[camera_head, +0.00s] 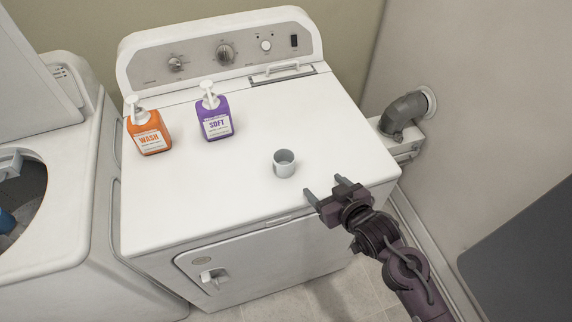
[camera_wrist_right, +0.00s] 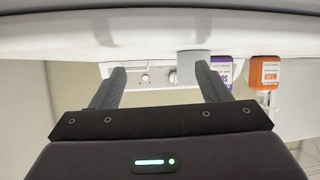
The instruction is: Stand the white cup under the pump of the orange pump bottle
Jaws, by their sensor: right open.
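The white cup (camera_head: 284,163) stands upright on the dryer top, right of centre. The orange pump bottle (camera_head: 148,132), labelled WASH, stands at the left of the top with its white pump head up. My right gripper (camera_head: 325,190) is open and empty at the front right edge of the dryer, to the right of and nearer than the cup, apart from it. In the right wrist view, which is upside down, the cup (camera_wrist_right: 193,66) shows beyond one finger, with the orange bottle (camera_wrist_right: 265,72) farther right. My left gripper is out of view.
A purple SOFT pump bottle (camera_head: 215,117) stands between the orange bottle and the cup, farther back. The dryer's control panel (camera_head: 225,52) rises behind. An open washer (camera_head: 75,195) is at the left. The front middle of the dryer top (camera_head: 200,195) is clear.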

